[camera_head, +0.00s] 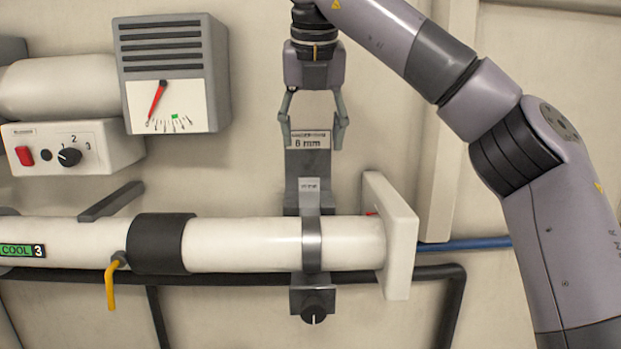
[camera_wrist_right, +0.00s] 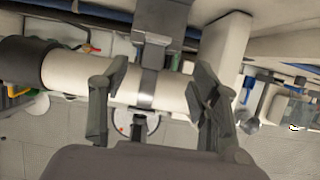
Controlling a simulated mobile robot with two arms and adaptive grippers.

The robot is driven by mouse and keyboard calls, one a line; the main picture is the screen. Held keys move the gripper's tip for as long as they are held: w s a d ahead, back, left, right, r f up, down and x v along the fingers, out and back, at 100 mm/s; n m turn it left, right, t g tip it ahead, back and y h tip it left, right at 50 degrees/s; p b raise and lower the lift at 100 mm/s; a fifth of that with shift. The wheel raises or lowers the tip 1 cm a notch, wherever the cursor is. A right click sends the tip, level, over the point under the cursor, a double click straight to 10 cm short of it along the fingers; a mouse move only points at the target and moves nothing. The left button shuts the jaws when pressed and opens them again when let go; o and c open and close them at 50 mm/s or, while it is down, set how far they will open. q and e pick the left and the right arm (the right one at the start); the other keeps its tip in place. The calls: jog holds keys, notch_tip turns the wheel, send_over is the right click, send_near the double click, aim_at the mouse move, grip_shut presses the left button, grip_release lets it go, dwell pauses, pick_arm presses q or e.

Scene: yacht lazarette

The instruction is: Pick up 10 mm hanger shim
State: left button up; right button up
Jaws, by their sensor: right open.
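My right gripper (camera_head: 313,142) is open and points down in the head view, in front of the upper part of a grey hanger bracket (camera_head: 305,165). Its fingers stand either side of a label (camera_head: 309,140) on the bracket that seems to read "8 mm". I see nothing held between the fingers. In the right wrist view the open gripper (camera_wrist_right: 158,75) has its fingers either side of the metal strap (camera_wrist_right: 147,90) around the white pipe (camera_wrist_right: 80,75). I cannot make out a shim marked 10 mm in either view. My left gripper is not in view.
The white pipe (camera_head: 240,243) runs across below the gripper, with a black sleeve (camera_head: 160,243) and a white end plate (camera_head: 395,235). A black knob (camera_head: 314,310) sits under the strap. A gauge box (camera_head: 172,75) and a switch box (camera_head: 75,147) are at left.

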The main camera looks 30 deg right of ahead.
aim_at(310, 180)
jog(key=x, duration=0.3)
jog(key=w+x, duration=0.1)
jog(key=x, duration=0.2)
jog(key=shift+w+p, duration=0.1)
jog(key=shift+p, duration=0.2)
jog(key=p+x, duration=0.1)
jog(key=x, duration=0.2)
jog(key=shift+d+f, duration=0.1)
jog(key=shift+f, duration=0.7)
jog(key=shift+w+d+f+p, duration=0.1)
jog(key=shift+w+f+p, duration=0.05)
jog(key=shift+f+p, duration=0.15)
jog(key=shift+w+f, duration=0.25)
jog(key=shift+f, duration=0.1)
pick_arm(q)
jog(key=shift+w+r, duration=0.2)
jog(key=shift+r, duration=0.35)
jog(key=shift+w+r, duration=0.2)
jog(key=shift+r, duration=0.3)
pick_arm(e)
jog(key=shift+s, duration=0.1)
jog(key=shift+c, duration=0.4)
